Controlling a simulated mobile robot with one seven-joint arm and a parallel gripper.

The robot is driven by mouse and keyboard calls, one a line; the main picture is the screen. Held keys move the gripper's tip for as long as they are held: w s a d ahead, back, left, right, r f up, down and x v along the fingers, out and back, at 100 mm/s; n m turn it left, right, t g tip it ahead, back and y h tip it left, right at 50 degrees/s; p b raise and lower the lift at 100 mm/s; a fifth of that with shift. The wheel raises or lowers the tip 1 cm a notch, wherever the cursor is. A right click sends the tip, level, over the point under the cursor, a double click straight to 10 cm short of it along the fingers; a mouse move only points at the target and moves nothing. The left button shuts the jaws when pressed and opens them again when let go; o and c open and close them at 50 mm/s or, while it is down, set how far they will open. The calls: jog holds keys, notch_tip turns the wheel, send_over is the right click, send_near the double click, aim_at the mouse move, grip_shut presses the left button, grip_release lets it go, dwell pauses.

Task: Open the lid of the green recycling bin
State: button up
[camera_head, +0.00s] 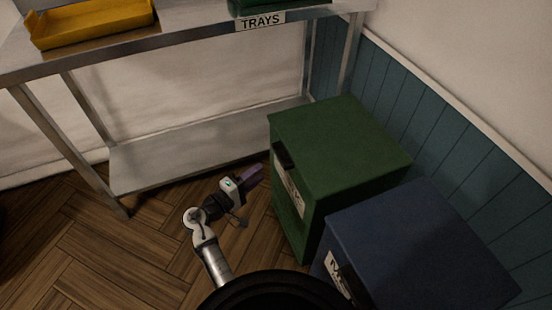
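The green bin (345,140) stands upright against the teal wall panelling, right of the middle of the view. Its flat lid lies shut on top. I see nothing held.
A dark blue bin (415,245) stands beside the green one, close in front of it. A metal table (190,46) with a lower shelf (200,150) stands behind, bearing a yellow tray (90,22) and a green tray. The wooden floor (90,250) at left is clear.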

aim_at(278, 159)
jog(key=x, duration=0.8)
jog(key=shift+w+d+p, duration=0.15)
jog(key=shift+w+p, duration=0.05)
jog(key=shift+p, duration=0.2)
grip_shut()
